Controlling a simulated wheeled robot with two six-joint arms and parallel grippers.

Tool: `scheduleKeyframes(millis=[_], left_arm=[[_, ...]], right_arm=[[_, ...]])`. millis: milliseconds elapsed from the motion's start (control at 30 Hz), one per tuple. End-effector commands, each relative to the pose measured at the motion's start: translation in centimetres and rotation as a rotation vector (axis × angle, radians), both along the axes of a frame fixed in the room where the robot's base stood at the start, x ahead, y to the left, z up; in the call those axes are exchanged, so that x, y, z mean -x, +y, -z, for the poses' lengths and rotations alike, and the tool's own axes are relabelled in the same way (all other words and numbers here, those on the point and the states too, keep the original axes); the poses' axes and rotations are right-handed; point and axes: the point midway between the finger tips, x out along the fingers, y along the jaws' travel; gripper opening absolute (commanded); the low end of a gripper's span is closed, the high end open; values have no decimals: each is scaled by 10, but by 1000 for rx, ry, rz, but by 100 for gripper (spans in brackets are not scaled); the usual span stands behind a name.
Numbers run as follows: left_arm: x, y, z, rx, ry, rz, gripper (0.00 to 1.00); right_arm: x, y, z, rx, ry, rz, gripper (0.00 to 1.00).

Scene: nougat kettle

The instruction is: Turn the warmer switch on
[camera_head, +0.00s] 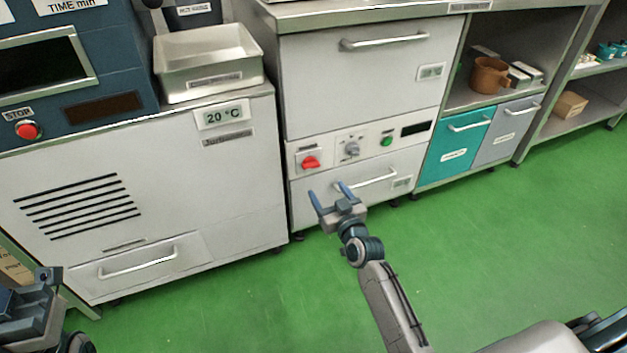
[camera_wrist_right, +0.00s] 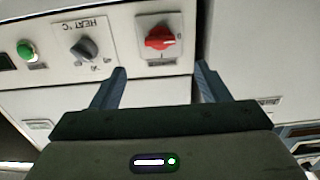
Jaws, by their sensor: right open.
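The switch is a red rotary knob (camera_head: 311,162) on a pale square plate, at the left end of the white unit's control panel. It also shows in the right wrist view (camera_wrist_right: 159,38), its handle lying roughly crosswise. Its small markings are too blurred to read surely. My right gripper (camera_head: 328,190) is open and empty, just in front of and below the knob, apart from it. In the wrist view the fingertips (camera_wrist_right: 161,70) stand on either side below the knob. My left gripper (camera_head: 45,282) shows only partly at the lower left edge; its jaw state is unclear.
Right of the switch are a grey heat dial (camera_head: 352,149), a green button (camera_head: 387,141) and a dark display (camera_head: 414,128). A drawer handle (camera_head: 366,183) sticks out below the panel. A cabinet with a metal tray (camera_head: 208,88) stands to the left. The green floor (camera_head: 480,240) is clear.

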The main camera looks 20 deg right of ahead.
Motion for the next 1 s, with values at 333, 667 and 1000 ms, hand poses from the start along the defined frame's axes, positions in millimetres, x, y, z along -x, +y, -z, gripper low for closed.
scheduleKeyframes(millis=[333, 667, 1000], left_arm=[[4, 0, 4, 8, -18, -6, 35], [3, 0, 12, 16, -24, -14, 35], [3, -1, 12, 17, -24, -16, 35]], right_arm=[[-47, 4, -2, -2, -9, 0, 69], [-98, 8, -1, -1, -6, 0, 69], [-108, 9, -2, 0, -5, 0, 69]])
